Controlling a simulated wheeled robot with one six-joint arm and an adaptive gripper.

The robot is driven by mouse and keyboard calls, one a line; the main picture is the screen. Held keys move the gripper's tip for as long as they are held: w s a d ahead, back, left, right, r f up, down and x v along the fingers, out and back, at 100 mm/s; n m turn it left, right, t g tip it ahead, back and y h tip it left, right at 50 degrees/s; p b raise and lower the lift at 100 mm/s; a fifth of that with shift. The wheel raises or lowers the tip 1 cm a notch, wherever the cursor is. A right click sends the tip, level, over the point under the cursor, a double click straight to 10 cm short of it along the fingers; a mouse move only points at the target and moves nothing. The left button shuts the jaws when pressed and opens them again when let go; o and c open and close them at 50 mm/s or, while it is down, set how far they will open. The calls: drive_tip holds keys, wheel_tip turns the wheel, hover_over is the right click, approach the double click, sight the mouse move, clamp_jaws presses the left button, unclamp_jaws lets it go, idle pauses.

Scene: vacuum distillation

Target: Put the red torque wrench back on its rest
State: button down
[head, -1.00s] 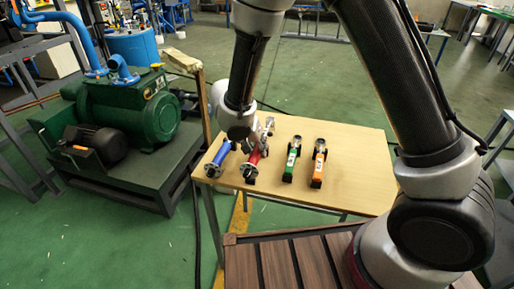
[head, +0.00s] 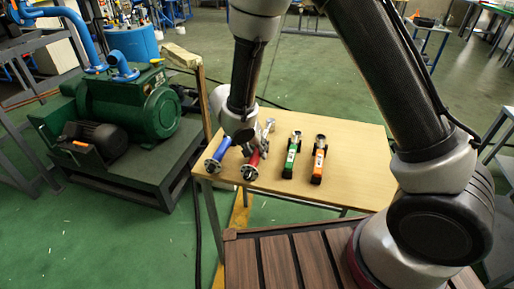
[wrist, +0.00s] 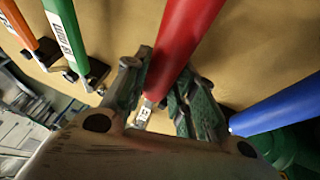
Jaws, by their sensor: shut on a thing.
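The red torque wrench (head: 254,160) is at the left part of the wooden table, between the blue and green wrenches. In the wrist view its red handle (wrist: 187,42) runs between the two fingers of my gripper (wrist: 160,90). My gripper is shut on it; in the head view the gripper (head: 248,142) is low over the table and partly hides the wrench. The round end of the wrench points to the table's front edge. The rest under it is mostly hidden, and I cannot tell whether the wrench touches it.
The blue wrench (head: 222,149) lies close on the left. The green wrench (head: 290,158) and orange wrench (head: 318,164) lie on black supports to the right. The table (head: 358,160) is clear on its right side. A green pump (head: 135,108) stands left of the table.

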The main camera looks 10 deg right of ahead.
drive_tip(key=shift+f, duration=0.15)
drive_tip(key=c, duration=1.1)
unclamp_jaws()
